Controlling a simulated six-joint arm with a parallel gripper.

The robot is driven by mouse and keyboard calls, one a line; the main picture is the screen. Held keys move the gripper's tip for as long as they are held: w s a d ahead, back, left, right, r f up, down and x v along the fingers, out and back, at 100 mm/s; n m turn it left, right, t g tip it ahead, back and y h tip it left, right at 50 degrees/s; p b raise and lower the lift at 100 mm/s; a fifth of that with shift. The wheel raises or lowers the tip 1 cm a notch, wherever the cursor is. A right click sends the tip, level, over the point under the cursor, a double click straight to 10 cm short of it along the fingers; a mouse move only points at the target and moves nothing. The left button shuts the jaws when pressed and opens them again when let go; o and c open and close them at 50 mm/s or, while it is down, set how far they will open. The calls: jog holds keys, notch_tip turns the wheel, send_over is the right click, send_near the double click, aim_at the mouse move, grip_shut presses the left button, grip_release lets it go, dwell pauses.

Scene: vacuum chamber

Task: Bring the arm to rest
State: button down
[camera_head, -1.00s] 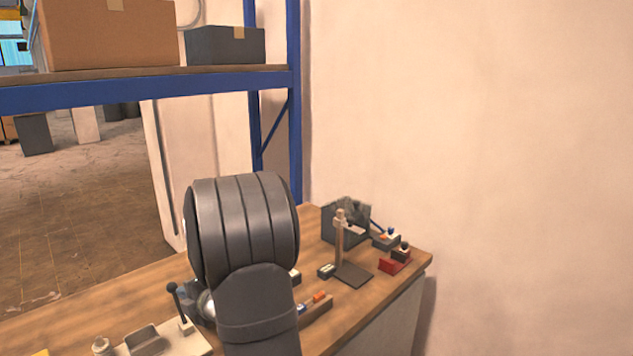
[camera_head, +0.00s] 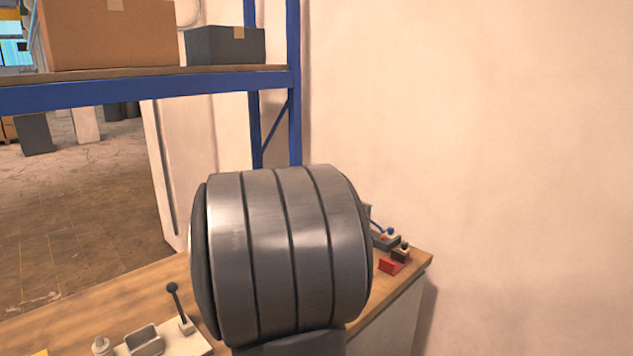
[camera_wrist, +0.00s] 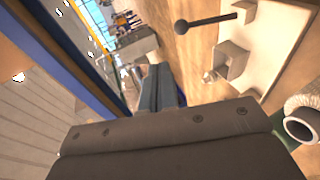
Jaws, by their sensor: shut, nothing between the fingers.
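In the wrist view my gripper (camera_wrist: 160,76) reaches forward from the bottom middle. Its two fingers lie together, with nothing seen between them. It appears to be above or beside the wooden workbench (camera_wrist: 187,62), touching nothing that I can make out. In the head view a large grey ribbed joint of my arm stands in front of the bench (camera_head: 95,303) and hides its middle. My gripper is hidden in that view.
A white plate with a black-knobbed lever (camera_head: 178,305) and a grey tray (camera_head: 146,341) lies at the bench's front left. A red block (camera_head: 391,266) sits at the right end. A blue-beamed shelf (camera_head: 140,91) carries a cardboard box (camera_head: 110,35) and a dark box (camera_head: 225,46).

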jog(key=w+a+f, duration=0.5)
jog(key=a+f, duration=0.1)
jog(key=a, duration=0.1)
jog(key=s+d+f+n+t+y, duration=0.1)
jog(key=s+d+f+t+y, duration=0.3)
jog(key=s+d, duration=0.7)
notch_tip(320, 180, down, 4)
jog(key=shift+s+d+y, duration=0.25)
jog(key=shift+d+y, duration=0.6)
jog(key=shift+y, duration=0.15)
dwell(0.4)
jog(key=w+a+r+g+h, duration=0.1)
jog(key=w+a+r+h, duration=0.1)
jog(key=w+a+r, duration=0.2)
jog(key=shift+w+a+r+h, duration=0.35)
jog(key=shift+w+a, duration=1.15)
jog(key=shift+a, duration=1.2)
